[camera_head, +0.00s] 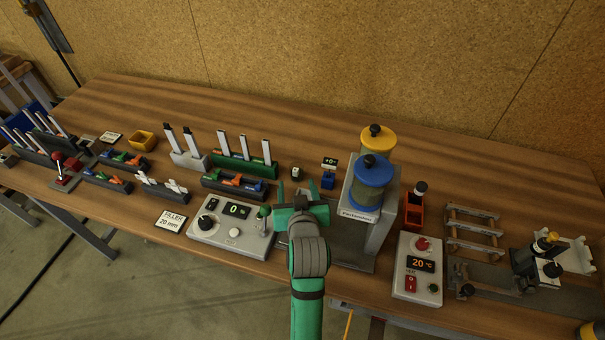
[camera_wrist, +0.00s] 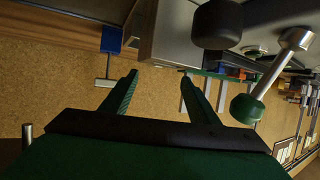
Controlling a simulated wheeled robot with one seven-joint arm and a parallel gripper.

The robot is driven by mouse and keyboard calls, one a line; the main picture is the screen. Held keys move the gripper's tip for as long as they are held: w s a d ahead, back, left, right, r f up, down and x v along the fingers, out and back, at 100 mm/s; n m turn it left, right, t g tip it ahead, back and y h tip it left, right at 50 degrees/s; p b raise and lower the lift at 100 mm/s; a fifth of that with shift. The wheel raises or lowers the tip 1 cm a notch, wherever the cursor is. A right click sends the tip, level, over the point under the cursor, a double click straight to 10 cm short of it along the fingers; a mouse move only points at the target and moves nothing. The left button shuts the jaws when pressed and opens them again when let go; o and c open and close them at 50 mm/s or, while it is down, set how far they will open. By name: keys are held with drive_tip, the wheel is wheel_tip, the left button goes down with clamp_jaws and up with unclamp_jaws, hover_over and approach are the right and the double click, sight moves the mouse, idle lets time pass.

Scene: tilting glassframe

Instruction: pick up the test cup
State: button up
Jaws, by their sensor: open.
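My gripper (camera_head: 297,190) is open, its two green fingers pointing toward the back of the table. It is between the filler box (camera_head: 233,228) and the grey dispenser (camera_head: 378,228). In the wrist view the fingers of my gripper (camera_wrist: 158,75) stand apart with nothing visible between them. I cannot pick out the test cup with certainty. A small dark piece with a pale top (camera_head: 296,172) stands just beyond my fingertips, too small to identify. My gripper and arm hide part of the table in front of the dispenser.
A temperature box (camera_head: 418,268) stands right.

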sight(297, 171)
drive_tip(key=x, duration=0.4)
drive_tip(key=shift+w+f, duration=0.15)
drive_tip(key=shift+w, duration=0.15)
drive_tip(key=shift+d+x, duration=0.2)
drive_tip(key=shift+x, duration=1.1)
drive_tip(key=shift+d+x, duration=0.2)
drive_tip(key=shift+x, duration=1.05)
drive_tip(key=c, duration=1.2)
